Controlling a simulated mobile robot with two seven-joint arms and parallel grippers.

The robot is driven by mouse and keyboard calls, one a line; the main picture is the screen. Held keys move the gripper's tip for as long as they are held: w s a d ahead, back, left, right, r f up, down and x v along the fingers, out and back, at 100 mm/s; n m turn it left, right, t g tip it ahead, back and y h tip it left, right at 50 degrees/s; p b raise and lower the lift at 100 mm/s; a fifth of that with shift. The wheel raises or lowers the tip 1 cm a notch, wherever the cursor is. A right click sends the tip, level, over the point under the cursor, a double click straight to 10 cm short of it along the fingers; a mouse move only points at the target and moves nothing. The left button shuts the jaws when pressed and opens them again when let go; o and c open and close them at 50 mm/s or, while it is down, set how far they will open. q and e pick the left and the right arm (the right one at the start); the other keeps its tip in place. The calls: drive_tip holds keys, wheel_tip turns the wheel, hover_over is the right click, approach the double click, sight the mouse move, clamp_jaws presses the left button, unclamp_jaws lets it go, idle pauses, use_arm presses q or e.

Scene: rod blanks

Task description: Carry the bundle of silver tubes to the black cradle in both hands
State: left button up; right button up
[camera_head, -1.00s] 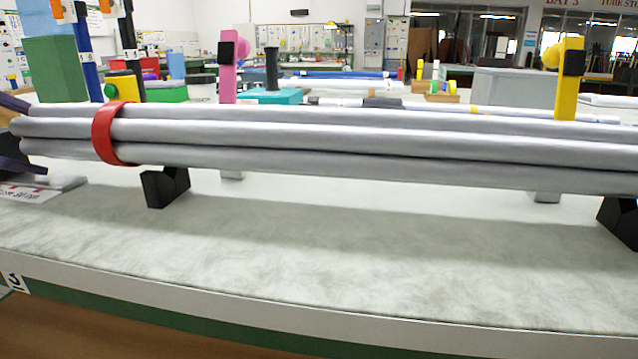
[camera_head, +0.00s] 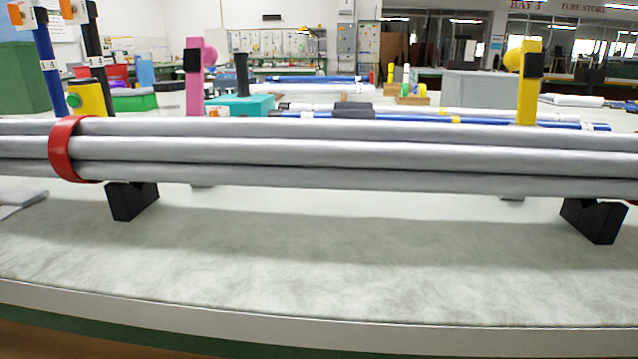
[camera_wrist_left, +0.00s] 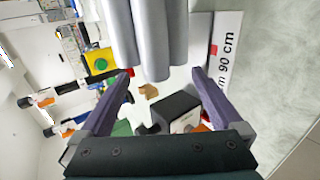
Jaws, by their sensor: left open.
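The bundle of silver tubes (camera_head: 330,155) spans the whole width of the head view, with a red band (camera_head: 65,150) around it near the left. Two black cradle blocks (camera_head: 132,202) (camera_head: 597,220) show below it on the table. The bundle hides their tops, so I cannot tell whether it touches them. My left gripper (camera_wrist_left: 163,76) has its purple fingers apart. In the left wrist view the tube ends (camera_wrist_left: 150,40) reach towards the gap between them, with nothing gripped. Neither gripper shows in the head view.
A pink post (camera_head: 194,85) and a yellow post (camera_head: 527,85) stand behind the bundle. Blue tubes (camera_head: 450,118) lie farther back. The grey tabletop (camera_head: 330,265) in front is clear up to its edge. A white 90 cm label (camera_wrist_left: 226,50) lies beside the left gripper.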

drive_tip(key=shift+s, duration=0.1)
use_arm(q)
drive_tip(key=v, duration=0.7)
drive_tip(key=shift+w+d, duration=0.15)
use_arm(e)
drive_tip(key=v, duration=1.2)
use_arm(q)
drive_tip(key=shift+r, duration=0.1)
